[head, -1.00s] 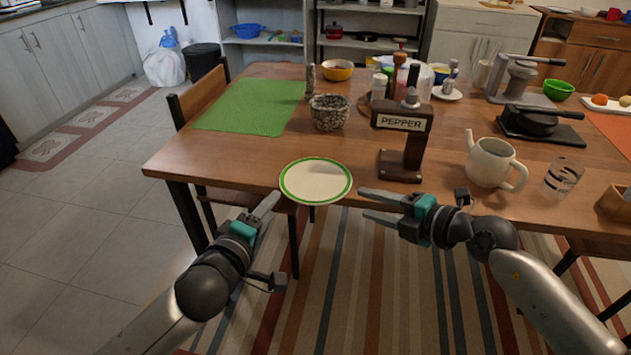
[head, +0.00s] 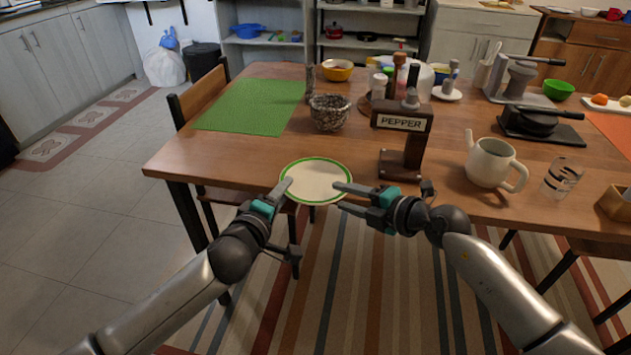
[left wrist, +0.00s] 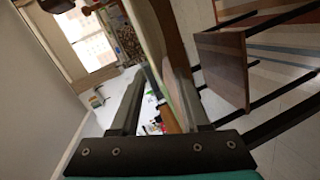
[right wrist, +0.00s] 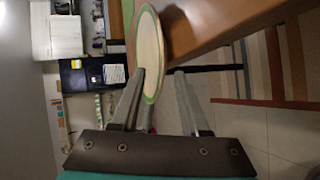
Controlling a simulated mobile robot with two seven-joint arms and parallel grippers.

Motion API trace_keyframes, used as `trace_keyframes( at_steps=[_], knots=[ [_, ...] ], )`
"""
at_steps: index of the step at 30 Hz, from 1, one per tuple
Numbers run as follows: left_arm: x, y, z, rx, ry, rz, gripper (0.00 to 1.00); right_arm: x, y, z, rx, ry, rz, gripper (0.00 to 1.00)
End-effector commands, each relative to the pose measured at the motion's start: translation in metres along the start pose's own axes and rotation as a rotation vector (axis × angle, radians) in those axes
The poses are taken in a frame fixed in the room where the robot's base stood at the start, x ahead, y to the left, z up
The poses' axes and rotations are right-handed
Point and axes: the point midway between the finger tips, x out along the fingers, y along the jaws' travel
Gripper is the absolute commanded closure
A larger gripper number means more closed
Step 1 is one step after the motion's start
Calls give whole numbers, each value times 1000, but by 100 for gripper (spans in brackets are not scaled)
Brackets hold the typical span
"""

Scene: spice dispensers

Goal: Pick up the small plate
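The small plate (head: 317,180) is cream with a green rim. It lies flat at the front edge of the wooden table, its near rim reaching past the edge. My left gripper (head: 284,188) is open at the plate's left near rim. My right gripper (head: 339,194) is open at its right near rim. In the right wrist view the plate (right wrist: 150,52) is seen steeply, and its rim reaches between the spread fingers (right wrist: 160,98). In the left wrist view the fingers (left wrist: 158,100) are also apart. I cannot tell whether either gripper touches the plate.
A wooden pepper dispenser (head: 404,140) stands right of the plate, close to my right gripper. A speckled bowl (head: 329,114) is behind the plate. A teapot (head: 491,164) and a glass (head: 562,178) stand further right. The table (head: 225,160) is clear left of the plate.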

Motion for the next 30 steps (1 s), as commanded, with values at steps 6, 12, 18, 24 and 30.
trace_keyframes(
  at_steps=[6, 12, 18, 24, 30],
  knots=[
    [0, 0, 0, 0, 0, 0, 80, 0, 0, 0, 1, 0, 0, 81],
    [0, 0, 0, 0, 0, -1, 100, 0, 0, 0, 1, 0, 0, 100],
    [0, 0, 0, 0, 0, -1, 100, 0, 0, 0, 1, 0, -1, 100],
    [0, -1, 0, 0, 1, -2, 100, 0, 0, 0, 1, 0, -1, 100],
    [0, -1, 0, 1, 1, -2, 100, 0, -1, 0, 0, 0, -1, 100]
  ],
)
